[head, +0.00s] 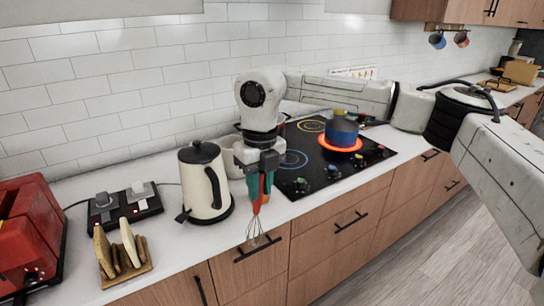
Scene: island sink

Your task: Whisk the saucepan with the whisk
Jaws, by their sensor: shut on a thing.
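My gripper (260,190) is shut on the whisk (255,229). Its teal fingers close around the red handle, and the wire end hangs down in front of the counter's front edge. A blue pot (342,134), which looks like the saucepan, stands on a glowing orange-red ring of the black cooktop (310,173), to the right of and behind my gripper. The whisk is well apart from it. The inside of the pot is not clearly visible.
A cream kettle (203,185) stands just left of my gripper. A pale vessel (231,160) is partly hidden behind the gripper. Further left are a toast rack (124,262), a black device (124,208) and a red toaster (28,235).

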